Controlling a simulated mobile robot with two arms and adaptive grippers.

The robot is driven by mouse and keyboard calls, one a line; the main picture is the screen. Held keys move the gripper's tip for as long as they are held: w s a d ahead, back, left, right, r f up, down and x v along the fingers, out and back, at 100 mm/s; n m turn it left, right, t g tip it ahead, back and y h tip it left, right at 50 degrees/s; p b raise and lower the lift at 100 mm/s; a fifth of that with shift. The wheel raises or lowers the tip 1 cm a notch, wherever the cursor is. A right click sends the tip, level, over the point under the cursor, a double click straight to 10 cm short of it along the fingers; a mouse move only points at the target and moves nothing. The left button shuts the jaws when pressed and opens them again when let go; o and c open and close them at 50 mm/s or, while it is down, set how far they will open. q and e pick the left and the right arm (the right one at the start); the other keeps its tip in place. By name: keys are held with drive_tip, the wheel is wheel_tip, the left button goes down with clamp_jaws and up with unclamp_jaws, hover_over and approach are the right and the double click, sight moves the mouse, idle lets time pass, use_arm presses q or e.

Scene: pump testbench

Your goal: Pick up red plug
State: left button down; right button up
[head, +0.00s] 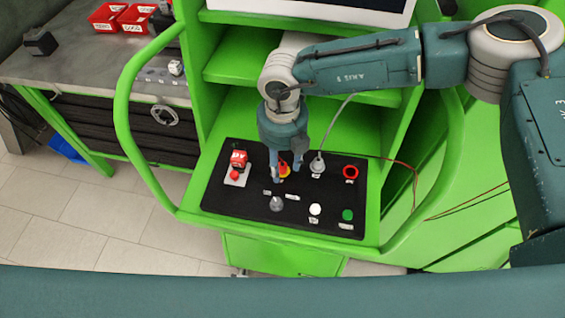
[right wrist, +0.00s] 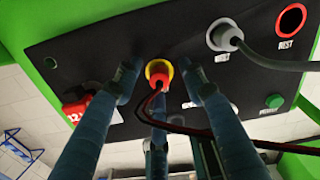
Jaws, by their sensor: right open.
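The red plug (right wrist: 159,82) sits in a yellow-ringed socket on the black panel (head: 235,203), with red and dark wires running from it. In the head view the yellow ring and a bit of red (head: 284,170) show between the fingers of my right gripper (head: 286,175). My right gripper is open, pointing down at the panel. In the right wrist view its fingers (right wrist: 160,90) stand spread on both sides of the plug, with a gap to it. Whether a finger touches the panel I cannot tell. My left gripper is out of view.
A grey plug (head: 318,163) with a cable stands right of the gripper, beside a red ring socket (head: 350,172). A red switch block (head: 239,160) is at the left. A grey knob (head: 277,204), a white button (head: 315,209) and a green button (head: 347,215) lie nearer. Green handrails (head: 122,110) flank the panel.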

sight(282, 164)
clamp_jaws()
idle(0.3)
wheel_tip(282, 164, up, 20)
drive_tip(key=b, duration=0.7)
